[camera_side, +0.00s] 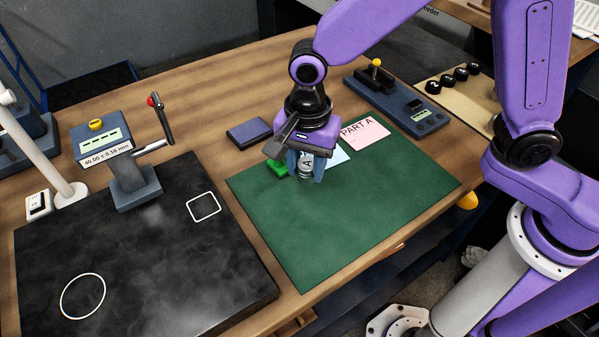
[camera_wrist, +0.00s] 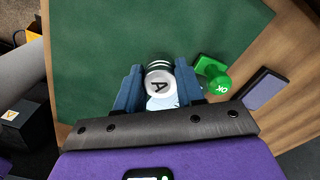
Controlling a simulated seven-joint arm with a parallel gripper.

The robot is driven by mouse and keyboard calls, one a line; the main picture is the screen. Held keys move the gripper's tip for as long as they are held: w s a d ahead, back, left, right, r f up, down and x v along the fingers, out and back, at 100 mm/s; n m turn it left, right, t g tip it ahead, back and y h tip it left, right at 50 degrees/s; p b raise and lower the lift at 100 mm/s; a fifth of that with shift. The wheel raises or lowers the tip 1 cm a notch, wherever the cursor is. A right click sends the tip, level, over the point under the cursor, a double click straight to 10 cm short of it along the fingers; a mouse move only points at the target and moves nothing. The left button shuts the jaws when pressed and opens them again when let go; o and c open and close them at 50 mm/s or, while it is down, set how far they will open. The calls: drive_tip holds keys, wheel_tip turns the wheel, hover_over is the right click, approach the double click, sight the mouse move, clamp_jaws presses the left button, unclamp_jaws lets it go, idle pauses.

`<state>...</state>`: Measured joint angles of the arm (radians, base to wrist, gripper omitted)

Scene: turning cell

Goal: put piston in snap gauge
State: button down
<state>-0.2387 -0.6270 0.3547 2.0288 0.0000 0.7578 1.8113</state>
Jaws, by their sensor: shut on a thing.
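In the wrist view the piston (camera_wrist: 158,84) sits between the two blue fingers (camera_wrist: 159,92). I cannot tell whether it touches the mat. The likely snap gauge (camera_side: 127,168) is a blue-grey stand labelled 40.00 ± 0.10 mm, with a display and a red-tipped lever. It stands on the black plate, left of my gripper and well apart from it.
A green OK stamp (camera_wrist: 214,78) lies close beside my gripper. The green mat (camera_side: 330,225) holds pink PART A and pale cards. A dark blue pad (camera_side: 248,132) lies left of my gripper. A yellow-knobbed device (camera_side: 395,97) stands behind right. The black plate (camera_side: 150,260) has clear room.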

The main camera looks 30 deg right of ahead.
drive_tip(key=s+d+r, duration=0.8)
drive_tip(key=s, duration=0.1)
drive_tip(key=w+d+r+m, duration=0.1)
drive_tip(key=w+d+m, duration=0.2)
drive_tip(key=d+m, duration=0.8)
drive_tip(key=w+d+r+m, duration=0.15)
drive_tip(key=d+m, duration=0.55)
drive_tip(key=d, duration=0.7)
hover_over(400, 100)
drive_tip(key=f, duration=0.6)
drive_tip(key=s+f, duration=0.1)
drive_tip(key=f, duration=0.2)
drive_tip(key=shift+f, duration=0.25)
drive_tip(key=shift+w+f, duration=0.45)
drive_tip(key=shift+f, duration=1.5)
